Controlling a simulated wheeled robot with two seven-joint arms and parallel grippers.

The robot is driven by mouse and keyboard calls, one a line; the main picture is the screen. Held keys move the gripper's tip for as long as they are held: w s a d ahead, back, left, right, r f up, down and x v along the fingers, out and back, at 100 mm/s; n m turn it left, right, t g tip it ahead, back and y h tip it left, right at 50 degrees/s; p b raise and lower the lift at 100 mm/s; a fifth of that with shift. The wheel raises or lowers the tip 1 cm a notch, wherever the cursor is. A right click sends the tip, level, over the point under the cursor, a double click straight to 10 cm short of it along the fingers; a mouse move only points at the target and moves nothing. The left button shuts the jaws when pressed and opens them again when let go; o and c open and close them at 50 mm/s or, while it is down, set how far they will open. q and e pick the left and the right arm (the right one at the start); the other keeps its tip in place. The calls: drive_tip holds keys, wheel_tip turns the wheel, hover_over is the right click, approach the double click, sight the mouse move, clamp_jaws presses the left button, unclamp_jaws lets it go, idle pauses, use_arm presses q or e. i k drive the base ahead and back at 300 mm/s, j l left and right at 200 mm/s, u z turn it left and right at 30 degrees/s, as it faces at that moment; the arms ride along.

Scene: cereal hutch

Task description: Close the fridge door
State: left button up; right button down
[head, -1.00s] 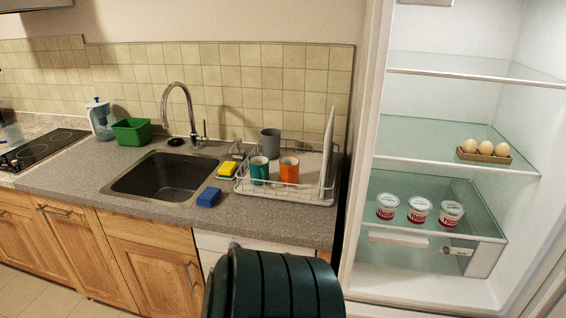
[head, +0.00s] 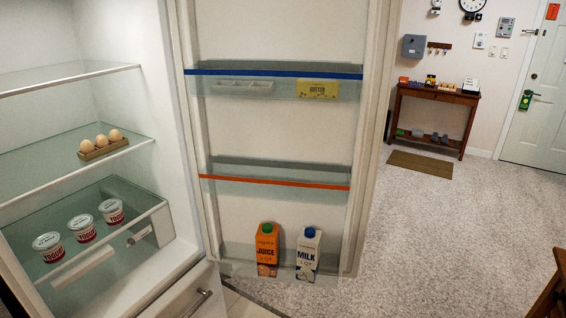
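The fridge (head: 180,254) stands open at the left of the head view, showing its shelves. Its door (head: 275,130) is swung wide open, with its inner side facing me. The door's shelves hold a yellow butter pack (head: 317,89), an orange juice carton (head: 267,248) and a milk carton (head: 308,252). Neither of my grippers is in view.
Eggs (head: 101,143) and yogurt cups (head: 82,228) sit on the fridge shelves. A drawer handle (head: 198,303) shows below. Right of the door lies open carpet (head: 430,240), with a console table (head: 436,97), a mat (head: 420,164) and a white room door (head: 538,100) farther back.

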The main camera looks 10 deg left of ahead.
sight(363, 33)
drive_tip(key=k, duration=0.45)
drive_tip(key=u, duration=3.3)
drive_tip(key=k+l, duration=0.25)
drive_tip(key=l, duration=0.45)
drive_tip(key=k+l, duration=0.3)
drive_tip(key=l, duration=0.4)
drive_tip(key=k+l, duration=0.25)
drive_tip(key=l, duration=0.45)
drive_tip(key=k+l, duration=0.25)
drive_tip(key=l, duration=0.4)
drive_tip(key=k+l, duration=0.25)
drive_tip(key=l, duration=0.45)
drive_tip(key=k+l, duration=0.3)
drive_tip(key=l, duration=0.4)
drive_tip(key=k+l, duration=0.25)
drive_tip(key=l, duration=0.45)
drive_tip(key=k+l, duration=0.25)
drive_tip(key=l, duration=0.45)
